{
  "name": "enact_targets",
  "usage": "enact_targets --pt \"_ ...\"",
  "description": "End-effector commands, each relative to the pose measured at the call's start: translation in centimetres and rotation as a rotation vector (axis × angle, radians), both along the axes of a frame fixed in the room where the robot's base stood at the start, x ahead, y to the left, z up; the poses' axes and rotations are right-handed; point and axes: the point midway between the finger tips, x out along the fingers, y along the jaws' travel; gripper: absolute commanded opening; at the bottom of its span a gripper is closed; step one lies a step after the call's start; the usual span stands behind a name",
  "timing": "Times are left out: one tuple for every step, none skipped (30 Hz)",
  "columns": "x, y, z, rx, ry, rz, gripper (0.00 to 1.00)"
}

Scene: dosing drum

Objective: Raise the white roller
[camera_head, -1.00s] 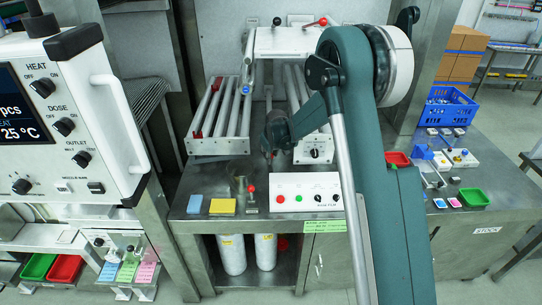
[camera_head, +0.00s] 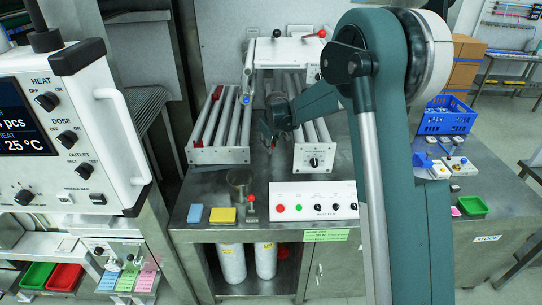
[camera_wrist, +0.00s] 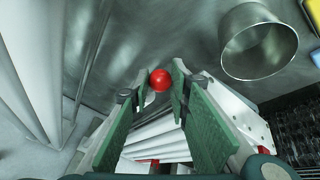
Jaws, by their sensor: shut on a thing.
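My gripper (camera_head: 268,140) reaches down between two banks of long pale rollers, the left bank (camera_head: 222,122) and the right bank (camera_head: 314,128). I cannot tell which one is the white roller. In the wrist view, my gripper (camera_wrist: 166,82) has its green-padded fingers close around a red ball knob (camera_wrist: 160,79) at the fingertips. What the knob is fixed to is hidden. White rollers (camera_wrist: 160,140) show behind the fingers, and a large white cylinder (camera_wrist: 30,75) stands at the left.
A metal cup (camera_wrist: 258,42) is close by; it also stands on the bench in the head view (camera_head: 238,183). A white button box (camera_head: 313,199), a yellow block (camera_head: 222,215) and a blue block (camera_head: 195,213) are near the front edge. A red-topped lever (camera_head: 251,208) stands beside them.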

Motion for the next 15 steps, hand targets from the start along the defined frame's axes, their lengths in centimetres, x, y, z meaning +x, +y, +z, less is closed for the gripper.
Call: enact_targets --pt "0.0 0.0 1.9 0.000 -0.001 0.001 0.00" --pt "0.0 0.1 2.8 0.000 -0.001 0.001 0.00" --pt "0.0 0.0 3.9 0.000 -0.001 0.001 0.00" --pt "0.0 0.1 4.8 0.000 -0.001 0.001 0.00" --pt "0.0 0.1 5.6 0.000 -0.001 0.001 0.00" --pt "0.0 0.0 6.7 0.000 -0.001 0.001 0.00" --pt "0.0 0.1 7.5 0.000 -0.001 0.001 0.00" --pt "0.0 0.1 8.1 0.000 -0.001 0.001 0.00" --pt "0.0 0.1 9.0 0.000 -0.001 0.001 0.00" --pt "0.0 0.1 9.5 0.000 -0.001 0.001 0.00" --pt "0.0 0.1 10.0 0.000 -0.001 0.001 0.00" --pt "0.0 0.1 10.6 0.000 -0.001 0.001 0.00" --pt "0.0 0.1 11.0 0.000 -0.001 0.001 0.00" --pt "0.0 0.1 11.3 0.000 -0.001 0.001 0.00" --pt "0.0 0.1 11.6 0.000 -0.001 0.001 0.00"
